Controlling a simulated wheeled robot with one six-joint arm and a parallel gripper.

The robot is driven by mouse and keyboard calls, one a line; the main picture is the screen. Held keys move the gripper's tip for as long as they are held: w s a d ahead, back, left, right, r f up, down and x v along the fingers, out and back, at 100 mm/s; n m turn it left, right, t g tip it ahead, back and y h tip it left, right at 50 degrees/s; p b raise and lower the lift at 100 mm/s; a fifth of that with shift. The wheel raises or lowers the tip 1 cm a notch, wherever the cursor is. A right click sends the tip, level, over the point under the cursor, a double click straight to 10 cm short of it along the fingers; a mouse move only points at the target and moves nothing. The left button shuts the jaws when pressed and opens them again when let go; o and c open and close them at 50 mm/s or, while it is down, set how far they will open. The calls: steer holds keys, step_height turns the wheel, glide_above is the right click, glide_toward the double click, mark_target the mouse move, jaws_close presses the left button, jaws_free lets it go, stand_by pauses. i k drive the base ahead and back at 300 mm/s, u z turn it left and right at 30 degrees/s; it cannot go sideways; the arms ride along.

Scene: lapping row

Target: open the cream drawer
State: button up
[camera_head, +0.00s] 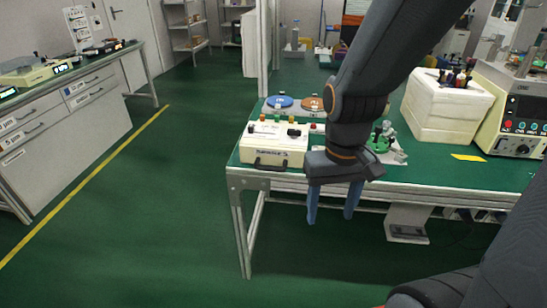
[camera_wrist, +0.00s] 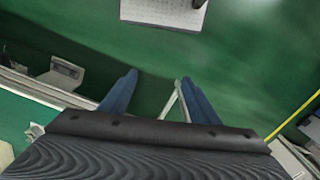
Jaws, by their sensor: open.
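A cream box-shaped unit (camera_head: 273,143) sits at the near left corner of the green-topped bench, with knobs and small coloured parts on top. A dark handle (camera_head: 271,164) is on its lower front, at the bench edge. The front looks flush, with no gap visible. My gripper (camera_head: 331,219) points down in front of the bench edge, to the right of the handle and lower than it. Its two blue fingers are apart with nothing between them. They also show in the wrist view (camera_wrist: 160,77), over the floor; the cream unit cannot be made out there.
Blue (camera_head: 280,101) and orange (camera_head: 311,103) discs lie behind the unit. A small green device (camera_head: 381,136), a white foam block (camera_head: 446,106) and an instrument with a display (camera_head: 518,120) stand to the right. Another drawer bench (camera_head: 75,102) is at left. The floor between is clear.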

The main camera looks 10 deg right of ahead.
mark_target(285, 157)
steer(key=z, duration=0.75)
steer(key=k, duration=0.8)
steer(key=u, duration=0.75)
